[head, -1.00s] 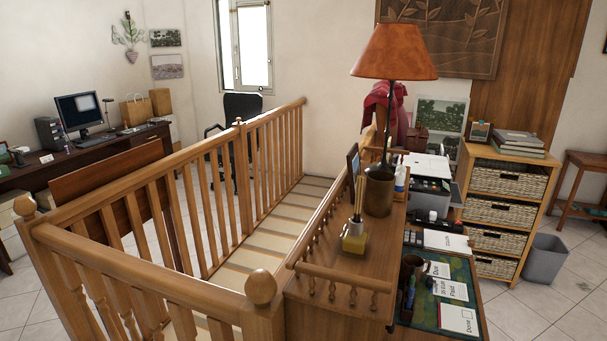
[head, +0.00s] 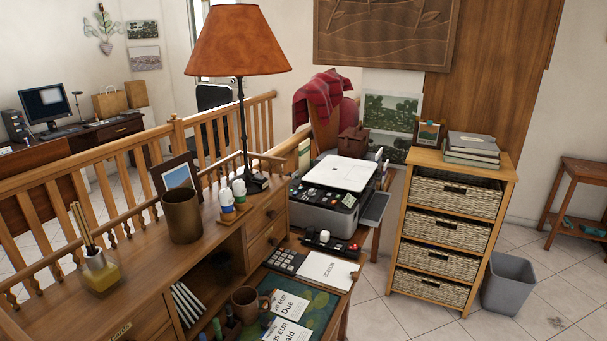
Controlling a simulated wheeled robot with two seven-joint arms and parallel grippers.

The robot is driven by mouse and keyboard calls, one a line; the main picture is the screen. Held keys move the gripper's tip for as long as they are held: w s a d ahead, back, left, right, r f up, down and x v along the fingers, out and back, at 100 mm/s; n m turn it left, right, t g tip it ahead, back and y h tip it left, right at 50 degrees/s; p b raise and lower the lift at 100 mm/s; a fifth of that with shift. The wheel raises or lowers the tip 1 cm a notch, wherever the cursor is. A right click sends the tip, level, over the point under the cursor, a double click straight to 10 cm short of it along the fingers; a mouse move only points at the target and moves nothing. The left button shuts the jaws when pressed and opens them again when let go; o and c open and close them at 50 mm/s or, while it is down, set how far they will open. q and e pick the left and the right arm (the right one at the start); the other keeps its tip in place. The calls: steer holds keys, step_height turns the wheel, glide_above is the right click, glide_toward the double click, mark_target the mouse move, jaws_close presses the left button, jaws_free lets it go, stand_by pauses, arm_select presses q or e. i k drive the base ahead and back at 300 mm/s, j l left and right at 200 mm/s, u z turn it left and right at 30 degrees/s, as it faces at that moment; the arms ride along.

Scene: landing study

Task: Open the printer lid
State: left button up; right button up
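A grey and white printer (head: 326,196) stands beyond the desk, left of the wicker-drawer cabinet. Its white lid (head: 346,173) lies flat on top and looks shut. A dark control panel with small buttons runs along its front edge, and a grey tray sticks out at its right side. Neither of my grippers shows in the head view.
A wooden desk (head: 150,262) with a lamp (head: 240,60), a brown cup, a diffuser and small bottles fills the near left. A drawer cabinet (head: 452,165) and a grey bin (head: 509,284) stand right of the printer. Tiled floor is free at the lower right.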

mark_target(340, 176)
steer(key=i+l, duration=0.1)
steer(key=l, duration=0.6)
steer(key=i+l, duration=0.1)
steer(key=l, duration=0.6)
steer(key=i+l, duration=0.1)
steer(key=l, duration=0.6)
